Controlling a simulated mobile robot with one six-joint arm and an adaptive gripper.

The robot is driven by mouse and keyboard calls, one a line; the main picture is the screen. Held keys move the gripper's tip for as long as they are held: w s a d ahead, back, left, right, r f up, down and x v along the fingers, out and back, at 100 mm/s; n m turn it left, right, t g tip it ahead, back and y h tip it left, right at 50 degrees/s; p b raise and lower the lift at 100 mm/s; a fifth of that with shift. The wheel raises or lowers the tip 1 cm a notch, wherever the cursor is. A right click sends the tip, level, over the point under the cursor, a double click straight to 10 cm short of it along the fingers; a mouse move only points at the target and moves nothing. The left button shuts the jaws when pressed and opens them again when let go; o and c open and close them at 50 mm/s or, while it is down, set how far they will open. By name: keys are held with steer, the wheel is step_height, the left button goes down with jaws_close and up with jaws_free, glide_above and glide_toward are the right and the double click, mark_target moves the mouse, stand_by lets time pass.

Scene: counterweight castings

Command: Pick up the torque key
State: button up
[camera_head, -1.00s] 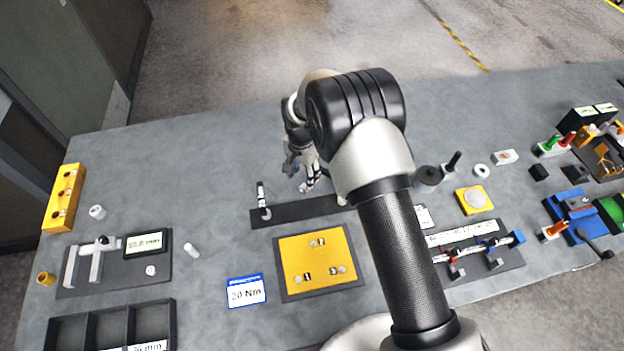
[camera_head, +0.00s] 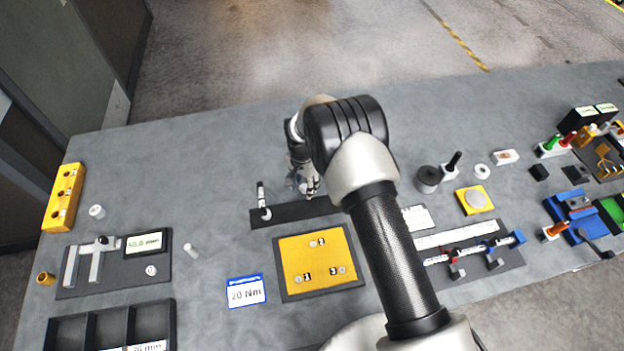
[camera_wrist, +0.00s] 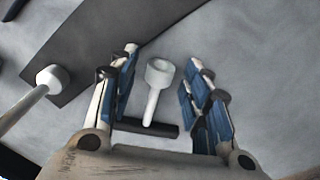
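What looks like the torque key (camera_wrist: 152,98) has a white cup-shaped head, a white shaft and a black crossbar. In the wrist view it is between the two fingers of my gripper (camera_wrist: 161,68), with visible gaps on both sides. My gripper is open. In the head view my gripper (camera_head: 305,186) is low over the black strip (camera_head: 288,213), and the key cannot be made out clearly there. A second piece with a white round foot and a black-and-white shaft (camera_head: 264,203) stands on the strip's left end; it also shows in the wrist view (camera_wrist: 50,79).
A yellow plate (camera_head: 316,261) with numbered spots lies in front of the strip. A "20 Nm" card (camera_head: 246,292) lies to its left. A dark cylinder (camera_head: 428,179) and a yellow block (camera_head: 474,200) stand to the right. The grey table behind the strip is clear.

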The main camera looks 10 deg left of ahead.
jaws_close()
stand_by(0.3)
steer(key=shift+r, duration=0.15)
